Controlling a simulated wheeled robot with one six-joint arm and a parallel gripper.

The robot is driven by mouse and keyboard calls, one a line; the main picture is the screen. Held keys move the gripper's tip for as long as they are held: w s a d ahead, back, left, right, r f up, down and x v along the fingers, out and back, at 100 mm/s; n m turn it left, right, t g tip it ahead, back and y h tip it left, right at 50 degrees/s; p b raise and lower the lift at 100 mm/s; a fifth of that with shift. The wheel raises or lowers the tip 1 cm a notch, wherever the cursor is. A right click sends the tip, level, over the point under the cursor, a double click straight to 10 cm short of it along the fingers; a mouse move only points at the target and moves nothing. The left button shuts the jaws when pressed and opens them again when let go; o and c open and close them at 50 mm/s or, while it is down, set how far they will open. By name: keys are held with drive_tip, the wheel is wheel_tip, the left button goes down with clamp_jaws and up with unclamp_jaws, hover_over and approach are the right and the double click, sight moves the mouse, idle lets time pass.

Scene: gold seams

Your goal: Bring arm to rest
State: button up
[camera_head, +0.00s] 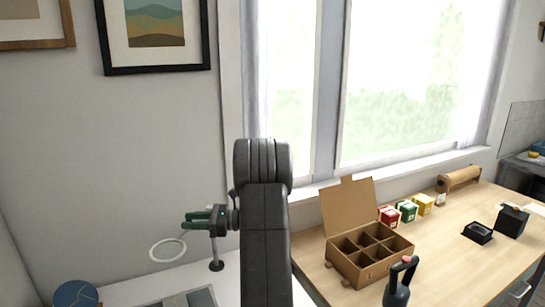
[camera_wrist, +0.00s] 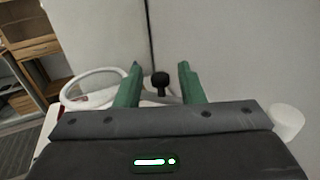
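My arm rises in the middle of the head view, bent at a dark grey joint. My gripper (camera_head: 192,219) points left from it, above the white surface at the lower left. In the wrist view my gripper (camera_wrist: 160,78) has its two green fingers spread well apart. Nothing is held between them. A black knob (camera_wrist: 161,78) shows in the gap, seemingly beyond the fingertips.
A white ring (camera_head: 168,250) is below the gripper, and it shows left of the fingers in the wrist view (camera_wrist: 68,92). At right, a wooden counter (camera_head: 450,260) bears an open divided cardboard box (camera_head: 345,264), small coloured boxes (camera_head: 407,211) and a black-handled item (camera_head: 397,292).

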drive_tip(key=shift+a, duration=0.85)
drive_tip(key=shift+w+a+m+t+h+b, duration=0.1)
drive_tip(key=shift+w+a+m+t, duration=0.2)
drive_tip(key=shift+a+m+t, duration=0.5)
drive_tip(key=shift+w+a+m+t+h+b, duration=0.15)
drive_tip(key=shift+w+a+m+t, duration=0.25)
drive_tip(key=shift+t, duration=0.75)
drive_tip(key=shift+w+a+m+t+h+b, duration=0.1)
drive_tip(key=shift+w+a+m+t, duration=0.2)
drive_tip(key=shift+m+t, duration=0.55)
drive_tip(key=shift+s+t, duration=0.1)
drive_tip(key=shift+t, duration=0.2)
